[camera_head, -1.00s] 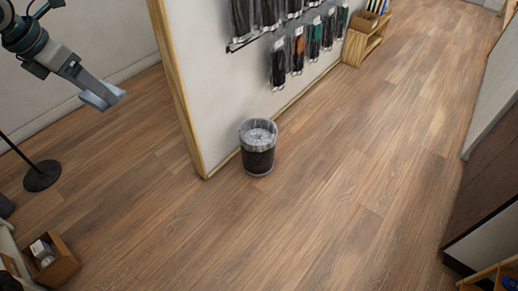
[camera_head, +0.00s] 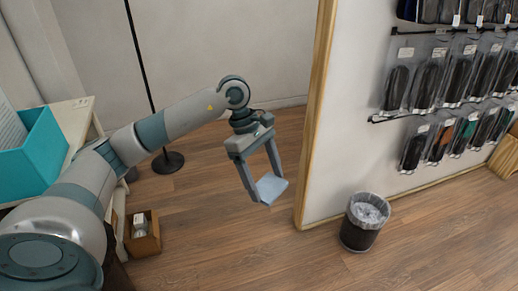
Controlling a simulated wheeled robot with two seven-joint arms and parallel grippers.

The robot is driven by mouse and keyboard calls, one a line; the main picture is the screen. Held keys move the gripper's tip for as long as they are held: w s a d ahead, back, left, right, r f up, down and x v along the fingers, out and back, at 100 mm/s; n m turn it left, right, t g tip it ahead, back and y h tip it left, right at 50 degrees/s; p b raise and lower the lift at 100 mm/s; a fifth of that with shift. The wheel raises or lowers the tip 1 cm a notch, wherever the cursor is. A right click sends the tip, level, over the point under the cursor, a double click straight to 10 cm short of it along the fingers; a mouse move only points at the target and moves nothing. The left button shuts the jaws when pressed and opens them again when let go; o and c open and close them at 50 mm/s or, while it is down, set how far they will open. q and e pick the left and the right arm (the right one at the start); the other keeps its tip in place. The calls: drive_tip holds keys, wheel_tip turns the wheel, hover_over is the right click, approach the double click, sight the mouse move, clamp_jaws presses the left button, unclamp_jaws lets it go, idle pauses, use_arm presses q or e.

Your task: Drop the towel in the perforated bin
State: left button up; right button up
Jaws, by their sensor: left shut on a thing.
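My left gripper (camera_head: 263,190) is shut on a folded pale blue-grey towel (camera_head: 271,187) and holds it in the air, left of the wall's wooden end post. The bin (camera_head: 361,236) stands on the floor against the wall, to the right of and below the gripper. It is dark with a clear plastic liner folded over its rim; I cannot make out perforations. The towel is apart from the bin. My right gripper is not in view.
The wall's wooden end post (camera_head: 315,120) stands between gripper and bin in the picture. Packaged insoles (camera_head: 430,75) hang on the wall above the bin. A teal box (camera_head: 35,155) sits on a table at left. A cardboard box (camera_head: 143,236) is on the floor. Floor before the bin is clear.

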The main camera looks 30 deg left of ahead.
use_arm(q)
drive_tip(key=s+d+f+m+g+y, duration=0.2)
drive_tip(key=s+d+f+m, duration=0.2)
drive_tip(key=s+f+m, duration=0.2)
drive_tip(key=s+d+f+m+g+y, duration=0.2)
drive_tip(key=s+d+f+m, duration=0.2)
drive_tip(key=f+m, duration=0.3)
drive_tip(key=s+m+p, duration=0.1)
drive_tip(key=m, duration=0.3)
drive_tip(key=shift+s+f+y, duration=0.3)
drive_tip(key=shift+s+f, duration=0.1)
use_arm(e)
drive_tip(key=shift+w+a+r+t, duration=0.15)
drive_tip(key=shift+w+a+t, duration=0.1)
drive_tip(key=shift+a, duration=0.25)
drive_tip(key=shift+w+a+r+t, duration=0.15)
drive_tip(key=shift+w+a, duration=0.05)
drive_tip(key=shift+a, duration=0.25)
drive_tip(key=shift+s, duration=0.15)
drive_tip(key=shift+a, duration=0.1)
